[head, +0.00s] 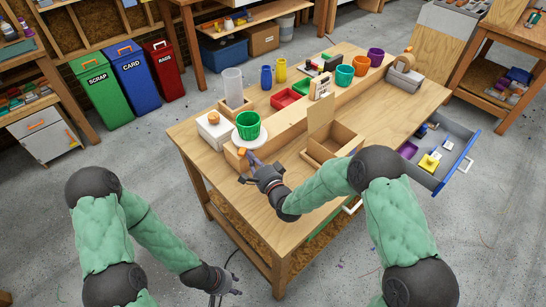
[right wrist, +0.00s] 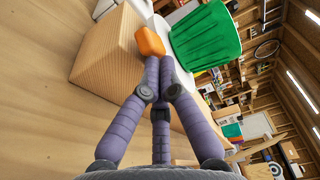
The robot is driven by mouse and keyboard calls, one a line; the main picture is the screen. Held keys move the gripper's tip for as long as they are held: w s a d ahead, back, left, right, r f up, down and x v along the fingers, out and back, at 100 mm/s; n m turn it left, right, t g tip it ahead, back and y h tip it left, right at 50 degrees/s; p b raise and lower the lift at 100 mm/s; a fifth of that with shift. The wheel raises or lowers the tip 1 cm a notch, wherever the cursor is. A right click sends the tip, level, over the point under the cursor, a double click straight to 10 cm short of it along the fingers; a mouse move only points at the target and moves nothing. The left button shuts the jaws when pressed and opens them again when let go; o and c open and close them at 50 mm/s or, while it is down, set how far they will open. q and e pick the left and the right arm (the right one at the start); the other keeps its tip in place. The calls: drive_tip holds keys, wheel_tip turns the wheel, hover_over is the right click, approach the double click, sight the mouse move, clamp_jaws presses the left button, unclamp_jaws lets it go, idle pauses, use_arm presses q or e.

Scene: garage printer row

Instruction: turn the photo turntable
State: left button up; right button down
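The photo turntable (head: 240,141) is a white round plate near the left end of the wooden workbench. A ribbed green pot (head: 248,125) stands upright on it; the pot is large in the right wrist view (right wrist: 207,42). An orange tab (right wrist: 149,40) shows at the turntable's near side. My right gripper (right wrist: 158,62) has its fingertips close together right at the tab, with nothing seen between them; whether they touch it is unclear. My left gripper (head: 228,290) hangs low in front of the bench, empty, its fingers apart.
Farther along are red bins (head: 284,98) and several coloured pots. A drawer (head: 440,150) stands open at the bench's right.

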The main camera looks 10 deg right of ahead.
sight(238, 157)
drive_tip(key=shift+w+a+f+b, duration=0.1)
drive_tip(key=shift+a+b, duration=0.55)
drive_tip(key=shift+a, duration=0.5)
drive_tip(key=shift+w+a+b, duration=0.2)
drive_tip(key=shift+a+b, duration=0.2)
drive_tip(key=shift+a, duration=0.15)
drive_tip(key=shift+w+a+b, duration=0.15)
drive_tip(key=shift+a+b, duration=0.2)
drive_tip(key=shift+a, duration=0.2)
drive_tip(key=shift+w+a, duration=0.1)
drive_tip(key=shift+a, duration=0.05)
